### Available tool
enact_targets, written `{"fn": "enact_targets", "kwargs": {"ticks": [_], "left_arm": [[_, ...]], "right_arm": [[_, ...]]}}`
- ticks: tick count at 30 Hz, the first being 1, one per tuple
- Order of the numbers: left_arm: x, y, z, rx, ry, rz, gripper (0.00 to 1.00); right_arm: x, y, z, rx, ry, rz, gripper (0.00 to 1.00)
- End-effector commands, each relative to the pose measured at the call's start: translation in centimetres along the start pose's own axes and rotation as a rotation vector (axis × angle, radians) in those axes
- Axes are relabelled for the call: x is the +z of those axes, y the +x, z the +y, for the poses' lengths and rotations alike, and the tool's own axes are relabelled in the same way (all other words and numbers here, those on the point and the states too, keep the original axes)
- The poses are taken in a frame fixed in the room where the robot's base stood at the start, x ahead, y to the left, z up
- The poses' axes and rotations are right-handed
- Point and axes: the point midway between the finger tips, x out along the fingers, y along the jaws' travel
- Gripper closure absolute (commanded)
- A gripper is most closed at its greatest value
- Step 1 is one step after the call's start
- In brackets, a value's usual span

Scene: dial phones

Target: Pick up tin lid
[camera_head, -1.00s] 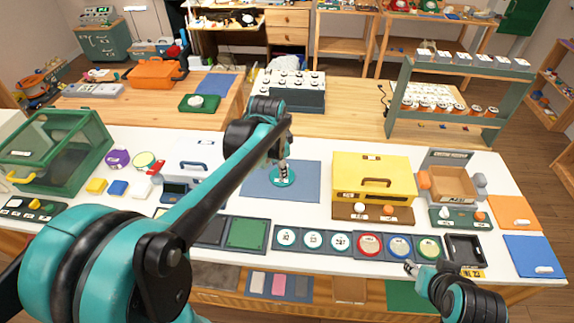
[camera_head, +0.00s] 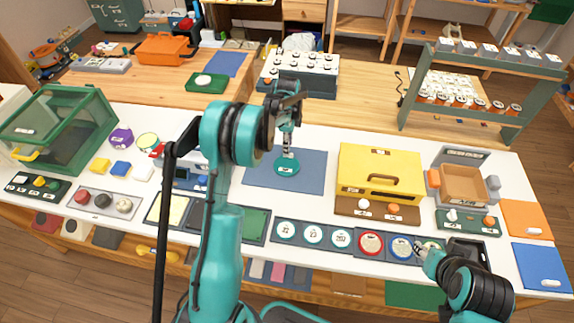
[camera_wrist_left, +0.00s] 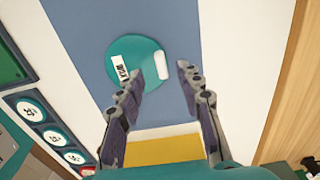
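A teal round lid with a white label and a white grip bar, which I take for the tin lid (camera_head: 287,167), lies flat on the blue mat (camera_head: 255,173). It also shows in the left wrist view (camera_wrist_left: 128,52). My left gripper (camera_head: 289,152) points down over the lid. In the left wrist view its two fingers (camera_wrist_left: 160,71) are spread, with the white grip bar showing between the tips and nothing held.
A yellow box (camera_head: 378,163) stands right of the mat. A row of round labelled discs (camera_head: 313,234) lies in front of it. A green clear-sided case (camera_head: 62,130) stands at the left. A rack (camera_head: 540,82) stands at the back right.

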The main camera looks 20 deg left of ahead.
Motion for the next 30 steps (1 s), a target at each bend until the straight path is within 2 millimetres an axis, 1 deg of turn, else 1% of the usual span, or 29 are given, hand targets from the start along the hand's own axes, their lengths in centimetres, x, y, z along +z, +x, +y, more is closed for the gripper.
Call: {"fn": "enact_targets", "kwargs": {"ticks": [1, 6, 9, 14, 17, 18, 19, 30], "left_arm": [[-0.1, 1.1, -0.1, 0.000, 0.000, 0.000, 0.64], [-0.3, 3.6, -0.2, -0.001, 0.000, 0.000, 0.64], [-0.3, 4.1, -0.2, -0.001, -0.001, 0.000, 0.64], [-0.3, 4.0, -0.1, -0.001, -0.001, 0.000, 0.64], [-0.3, 4.0, -0.1, -0.001, -0.001, 0.000, 0.88], [-0.3, 4.0, -0.1, -0.001, -0.001, 0.000, 0.98], [-0.3, 4.0, -0.1, -0.001, -0.001, 0.000, 1.00], [-0.3, 3.9, -0.1, -0.001, -0.001, 0.000, 1.00]], "right_arm": [[0.3, 0.4, 0.0, 0.000, 0.000, 0.000, 0.60], [0.8, 1.1, 0.0, 0.000, 0.000, 0.000, 0.60], [0.9, 1.2, 0.0, 0.000, 0.000, 0.000, 0.60], [0.8, 1.1, 0.0, 0.000, 0.000, 0.000, 0.60], [0.8, 1.1, 0.0, 0.000, 0.000, 0.000, 0.60], [0.8, 1.1, 0.0, 0.000, 0.000, 0.000, 0.60], [0.8, 1.1, 0.0, 0.000, 0.000, 0.000, 0.60], [0.8, 1.1, 0.0, 0.000, 0.000, 0.000, 0.60]]}}
